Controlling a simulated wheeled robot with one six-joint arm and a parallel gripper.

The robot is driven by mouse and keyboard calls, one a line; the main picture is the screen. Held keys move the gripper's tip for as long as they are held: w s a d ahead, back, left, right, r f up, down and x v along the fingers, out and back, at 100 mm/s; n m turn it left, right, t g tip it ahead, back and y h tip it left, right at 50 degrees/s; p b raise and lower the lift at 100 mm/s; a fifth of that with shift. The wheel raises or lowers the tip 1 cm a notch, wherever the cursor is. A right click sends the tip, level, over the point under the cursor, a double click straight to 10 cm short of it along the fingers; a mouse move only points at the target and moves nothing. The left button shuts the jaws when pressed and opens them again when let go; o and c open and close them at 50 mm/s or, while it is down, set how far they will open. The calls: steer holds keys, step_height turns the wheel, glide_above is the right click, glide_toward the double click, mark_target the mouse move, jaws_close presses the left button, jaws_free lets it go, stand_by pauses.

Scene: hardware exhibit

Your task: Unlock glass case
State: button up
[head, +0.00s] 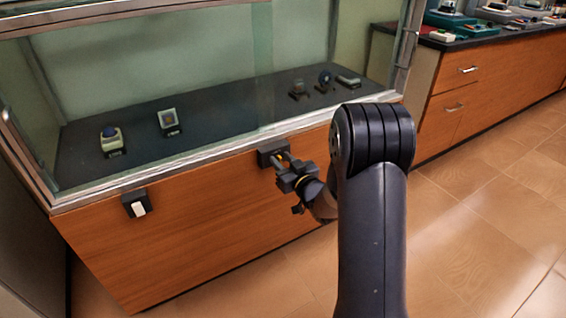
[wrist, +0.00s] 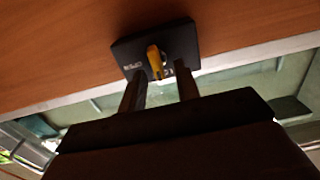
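The glass case (head: 190,60) has a clear front, a metal-edged frame and an orange-brown wooden base. A dark lock plate (head: 268,147) is on the base just below the glass. In the wrist view the lock plate (wrist: 185,40) carries a yellow upright key or knob (wrist: 155,61) and small white lettering I cannot read. My gripper (head: 287,166) is right at the plate. In the wrist view my gripper (wrist: 160,84) has its two fingers apart, one on each side of the yellow knob, with gaps showing. The fingertips reach near the plate; contact is unclear.
A second dark plate with a white switch (head: 137,205) is on the base at left. Several small exhibits, such as a framed one (head: 169,121), stand inside the case. A wooden counter with drawers (head: 490,85) stands at right. Tiled floor (head: 480,230) is clear.

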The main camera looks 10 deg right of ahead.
steer(key=shift+c, duration=0.2)
jaws_close()
stand_by(0.4)
steer(key=m, duration=0.2)
steer(key=m+p, duration=0.1)
steer(key=shift+d+m, duration=0.2)
steer(key=shift+m, duration=0.2)
steer(key=m, duration=0.2)
steer(key=m+p, duration=0.1)
steer(key=shift+w+d+f+m, duration=0.1)
steer(key=shift+d+f+m, duration=0.1)
steer(key=shift+m, duration=0.2)
steer(key=m+p, duration=0.1)
steer(key=m, duration=0.2)
steer(key=m+p, duration=0.1)
steer(key=m, duration=0.2)
steer(key=f+m+p, duration=0.1)
steer(key=m, duration=0.3)
steer(key=shift+d, duration=0.25)
steer(key=shift+f+m, duration=0.1)
steer(key=shift+m, duration=0.2)
